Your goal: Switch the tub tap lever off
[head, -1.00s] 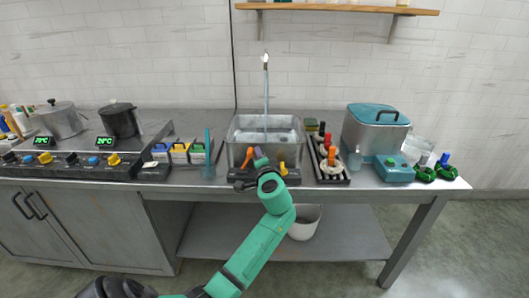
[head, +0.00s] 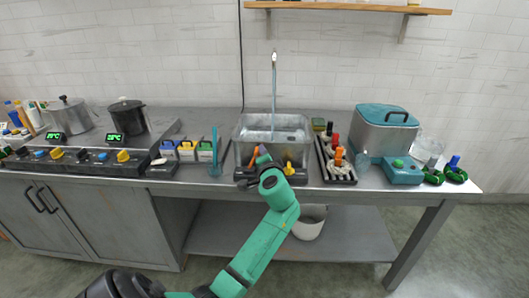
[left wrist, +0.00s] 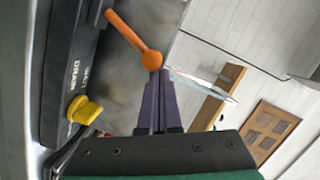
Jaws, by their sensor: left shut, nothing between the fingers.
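The metal tub (head: 238,133) stands on the counter with water in it, and a thin stream (head: 273,95) runs down from above. An orange lever (head: 254,153) sits on the black panel at the tub's front. In the left wrist view this lever (left wrist: 128,35) slants and ends in a round ball. My left gripper (head: 263,155) has its purple fingers together and empty, just right of the lever. In the left wrist view the fingertips (left wrist: 156,75) are at the ball's edge; I cannot tell if they touch. My right gripper is out of view.
A yellow knob (head: 289,168) is on the same panel, near the word "DRAIN" in the wrist view. A rack of colored pegs (head: 336,165) and a teal-lidded container (head: 385,130) stand to the right. Small colored bins (head: 187,150) and a stove panel are left.

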